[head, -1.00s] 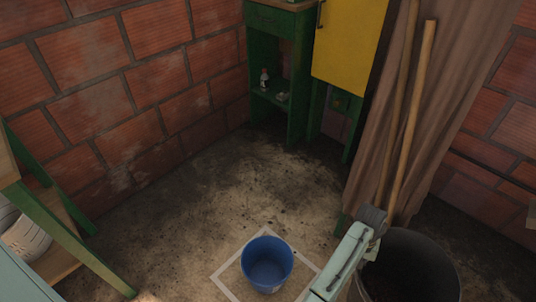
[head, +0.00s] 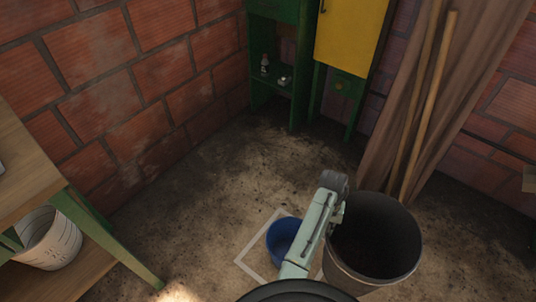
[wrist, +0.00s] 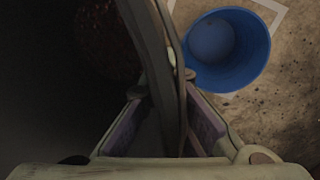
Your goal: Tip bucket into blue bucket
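The large dark bucket (head: 350,276) is upright or nearly so at the right of the head view. My gripper (head: 333,192) is at its left rim. In the wrist view the bucket wall (wrist: 153,62) runs between the two fingers (wrist: 160,100), which are closed on it. Dark reddish contents (wrist: 105,40) show dimly inside. The blue bucket (head: 279,243) stands on the floor just left of the dark bucket, partly hidden by my arm. In the wrist view the blue bucket (wrist: 252,62) is open at the top and looks empty.
A pale square outline (head: 250,266) on the floor surrounds the blue bucket. Wooden poles (head: 428,105) and a brown curtain (head: 400,75) stand behind the dark bucket. A table with a white bucket (head: 50,243) is at left. Floor behind the blue bucket is clear.

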